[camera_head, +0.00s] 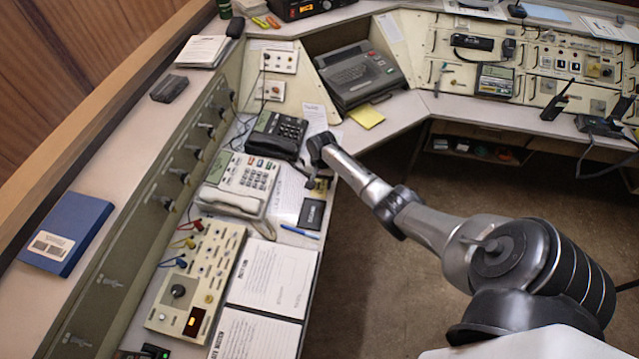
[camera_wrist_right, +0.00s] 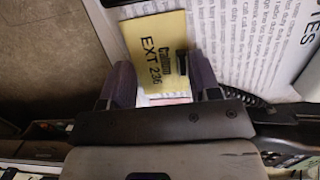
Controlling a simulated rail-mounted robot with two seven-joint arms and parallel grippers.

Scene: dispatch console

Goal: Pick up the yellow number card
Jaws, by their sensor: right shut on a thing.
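The yellow number card (camera_wrist_right: 158,38) reads "EXT 236" in the right wrist view. It lies between the two fingers of my right gripper (camera_wrist_right: 165,82), with a small dark piece over its right part. I cannot tell whether the card still touches the desk. My left gripper is not in view.
A black desk phone (camera_head: 276,135) and a white phone (camera_head: 238,188) stand left of the gripper. A black box (camera_head: 311,214) and a blue pen (camera_head: 300,232) lie just below it. A yellow note pad (camera_head: 366,116) lies farther back. Open floor (camera_head: 400,300) is to the right.

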